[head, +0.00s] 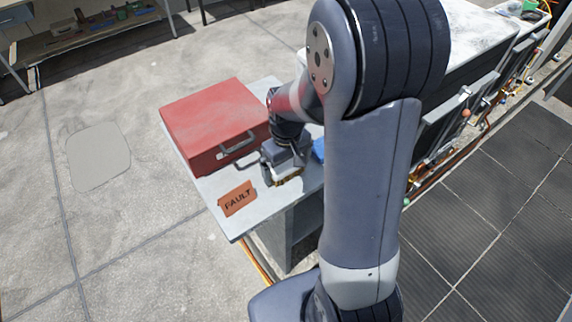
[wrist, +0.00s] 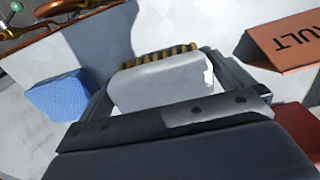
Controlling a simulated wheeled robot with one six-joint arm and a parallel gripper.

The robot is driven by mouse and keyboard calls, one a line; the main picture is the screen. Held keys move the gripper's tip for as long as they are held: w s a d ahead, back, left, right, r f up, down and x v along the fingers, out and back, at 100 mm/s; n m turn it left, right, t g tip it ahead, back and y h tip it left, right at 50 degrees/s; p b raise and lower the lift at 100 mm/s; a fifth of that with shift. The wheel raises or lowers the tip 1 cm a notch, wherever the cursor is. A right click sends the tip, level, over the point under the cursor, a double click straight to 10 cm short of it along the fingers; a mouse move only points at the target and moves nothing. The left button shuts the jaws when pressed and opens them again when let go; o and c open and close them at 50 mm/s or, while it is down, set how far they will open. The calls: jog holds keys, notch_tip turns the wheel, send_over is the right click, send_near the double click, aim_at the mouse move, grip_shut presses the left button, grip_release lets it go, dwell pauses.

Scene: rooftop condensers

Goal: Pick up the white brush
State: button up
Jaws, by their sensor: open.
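The white brush (wrist: 165,84) lies between the two fingers of my gripper (wrist: 160,70) in the wrist view. Its pale block faces the camera, and its row of brown-yellow bristles runs along the far side. The fingers stand on either side of the block, and a gap shows at the left one. My gripper is open. In the head view my gripper (head: 283,170) is low over the grey table, and only the bristles of the brush (head: 290,181) show beneath it. My gripper hides the rest of the brush.
A red case (head: 212,122) with a metal handle stands on the table (head: 213,190), left of my gripper. An orange FAULT sign (head: 237,199) is close by, at the front. A blue block (wrist: 60,95) lies left of the brush in the wrist view. Condenser units stand at the right.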

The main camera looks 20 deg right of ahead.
jog(key=shift+c, duration=0.6)
jog(key=c, duration=0.7)
jog(key=shift+r, duration=0.1)
notch_tip(320, 180, up, 10)
jog(key=shift+f, duration=0.1)
jog(key=o, duration=0.5)
jog(key=c, duration=0.4)
jog(key=shift+c, duration=0.2)
